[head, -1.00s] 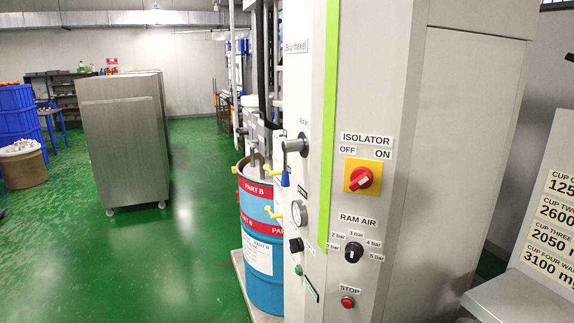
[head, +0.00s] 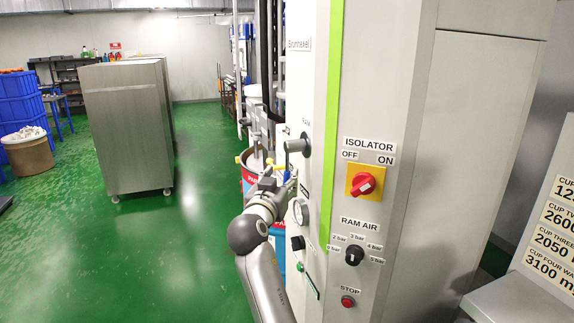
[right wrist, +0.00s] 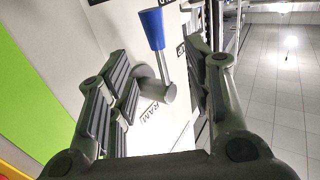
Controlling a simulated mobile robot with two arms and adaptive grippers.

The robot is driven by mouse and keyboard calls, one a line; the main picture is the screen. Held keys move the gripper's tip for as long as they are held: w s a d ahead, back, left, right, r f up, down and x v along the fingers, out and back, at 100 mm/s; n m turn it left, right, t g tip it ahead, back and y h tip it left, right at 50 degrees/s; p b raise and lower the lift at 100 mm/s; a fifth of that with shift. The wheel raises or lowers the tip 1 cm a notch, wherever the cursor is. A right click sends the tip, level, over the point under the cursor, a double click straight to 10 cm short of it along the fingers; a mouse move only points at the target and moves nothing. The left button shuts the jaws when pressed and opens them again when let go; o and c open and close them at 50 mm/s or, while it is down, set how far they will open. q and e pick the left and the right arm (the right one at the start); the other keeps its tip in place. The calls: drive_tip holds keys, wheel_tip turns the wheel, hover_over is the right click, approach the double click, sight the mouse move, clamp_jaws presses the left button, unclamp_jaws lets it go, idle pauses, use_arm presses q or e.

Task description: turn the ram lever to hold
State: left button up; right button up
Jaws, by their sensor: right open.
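The ram lever (head: 297,145) is on the left face of the machine cabinet, under a RAM label. Its grey hub shows in the head view; my right gripper partly covers the arm below it. In the right wrist view the lever's blue grip (right wrist: 152,28) points up from the grey hub, towards the top of the picture. My right gripper (head: 277,180) is just below and left of the hub in the head view. Its jaws (right wrist: 160,78) are open, with the lever showing between the two fingers; I cannot tell whether they touch it. My left gripper is not in view.
The cabinet front carries a red isolator knob (head: 363,184), a black ram air knob (head: 354,255) and a red stop button (head: 347,301). A blue drum stands behind my right arm.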

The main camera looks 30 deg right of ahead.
sight(287, 171)
drive_tip(key=p+x, duration=0.2)
drive_tip(key=x, duration=0.3)
drive_tip(key=shift+w+d+r, duration=0.1)
drive_tip(key=shift+d+r, duration=0.05)
drive_tip(key=shift+d, duration=0.05)
drive_tip(key=shift+w+d, duration=0.4)
drive_tip(key=shift+c, duration=0.3)
clamp_jaws()
